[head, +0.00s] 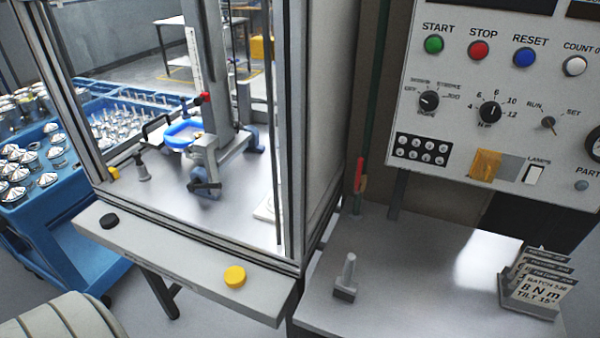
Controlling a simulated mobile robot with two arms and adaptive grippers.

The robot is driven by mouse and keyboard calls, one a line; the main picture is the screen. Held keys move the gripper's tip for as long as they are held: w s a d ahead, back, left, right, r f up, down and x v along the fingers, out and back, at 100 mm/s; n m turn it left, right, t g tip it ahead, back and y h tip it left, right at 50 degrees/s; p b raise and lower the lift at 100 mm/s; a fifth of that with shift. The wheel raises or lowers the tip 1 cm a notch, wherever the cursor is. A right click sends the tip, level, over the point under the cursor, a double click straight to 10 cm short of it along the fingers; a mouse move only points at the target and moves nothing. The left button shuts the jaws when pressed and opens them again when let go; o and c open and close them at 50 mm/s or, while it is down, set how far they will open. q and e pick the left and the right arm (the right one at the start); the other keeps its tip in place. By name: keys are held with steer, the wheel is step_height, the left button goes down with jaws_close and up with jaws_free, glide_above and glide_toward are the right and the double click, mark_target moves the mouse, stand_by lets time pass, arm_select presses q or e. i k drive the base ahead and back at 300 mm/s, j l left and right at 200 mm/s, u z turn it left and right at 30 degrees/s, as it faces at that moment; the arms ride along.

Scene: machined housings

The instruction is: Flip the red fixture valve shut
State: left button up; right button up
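A slim red lever (360,174) stands upright against the thin green pipe (370,110), to the right of the machine enclosure. It lies roughly in line with the pipe, and a small yellowish part shows beside it. I cannot tell from this view which of the two red parts is the fixture valve. Neither gripper is in view; nothing of mine touches either red part.
A control panel (465,130) hangs at the right above a grey bench (420,262). A small metal post (348,275) and a card stand (535,285) stand on the bench. A ledge (180,265) with black and yellow buttons fronts the enclosure. Blue bins (75,235) hold parts at left.

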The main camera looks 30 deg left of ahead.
mark_target(356, 190)
steer(key=u, duration=0.7)
